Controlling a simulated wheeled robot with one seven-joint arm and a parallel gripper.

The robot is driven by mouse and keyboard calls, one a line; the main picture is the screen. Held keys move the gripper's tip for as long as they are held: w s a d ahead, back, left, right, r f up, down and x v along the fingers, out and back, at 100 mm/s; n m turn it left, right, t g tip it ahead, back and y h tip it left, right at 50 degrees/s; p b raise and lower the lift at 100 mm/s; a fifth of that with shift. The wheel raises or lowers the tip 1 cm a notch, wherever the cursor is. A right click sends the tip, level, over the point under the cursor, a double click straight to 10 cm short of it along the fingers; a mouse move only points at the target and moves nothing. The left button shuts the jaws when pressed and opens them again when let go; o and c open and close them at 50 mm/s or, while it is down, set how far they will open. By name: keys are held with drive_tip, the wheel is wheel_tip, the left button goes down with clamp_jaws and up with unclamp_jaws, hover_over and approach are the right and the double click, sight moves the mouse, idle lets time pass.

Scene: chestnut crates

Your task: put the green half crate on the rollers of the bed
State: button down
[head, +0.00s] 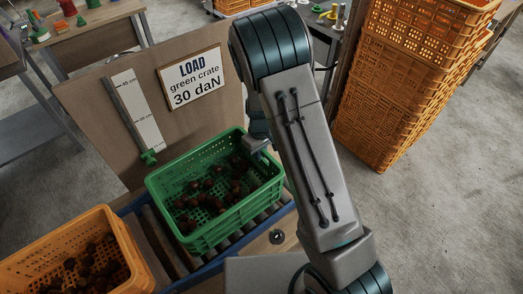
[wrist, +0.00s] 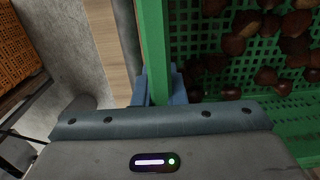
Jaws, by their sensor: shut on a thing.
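The green half crate (head: 235,222) holds dark brown chestnuts and is over the roller bed (head: 152,236), which has a blue frame. I cannot tell whether its base touches the rollers. My gripper (head: 259,146) is at the crate's right rim, partly hidden by my arm in the head view. In the wrist view, my gripper (wrist: 160,88) is shut on the green wall (wrist: 154,45), with one blue-grey finger on each side. Chestnuts lie inside the crate to the right.
An orange crate (head: 128,250) with chestnuts stands at the lower left. Behind the bed is a board with a LOAD sign (head: 192,80) and a scale with a green pointer (head: 148,157). Stacked orange crates (head: 385,100) stand at the right. Bare floor (head: 450,200) lies at the right.

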drive_tip(key=shift+r, duration=0.15)
drive_tip(key=c, duration=1.5)
unclamp_jaws()
